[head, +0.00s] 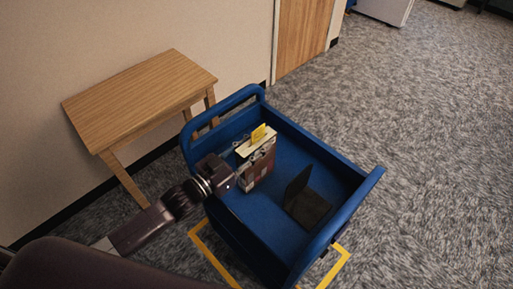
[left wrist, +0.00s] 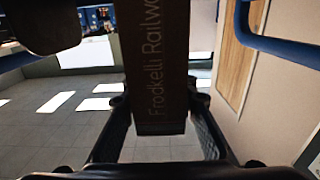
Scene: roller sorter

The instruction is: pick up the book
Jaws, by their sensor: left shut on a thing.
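The book shows in the left wrist view as a dark spine (left wrist: 158,75) with the lettering "Frodkelli Railwa…", cut off at the top. My left gripper (left wrist: 160,128) has one finger on each side of the spine's lower end and is shut on it. In the head view my left gripper (head: 238,178) is at the near left side of a patterned book block (head: 262,164) with a cream top and a yellow tab (head: 259,133), inside the blue cart (head: 345,213). The gripper and arm hide part of that side. I cannot tell whether the book is clear of the cart floor. My right gripper is not in view.
A dark bookend (head: 305,204) stands in the cart to the right of the books, with bare cart floor between. The cart's raised rims and handles surround them. A wooden table (head: 140,95) stands by the wall at left. Carpet (head: 430,130) at right is clear.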

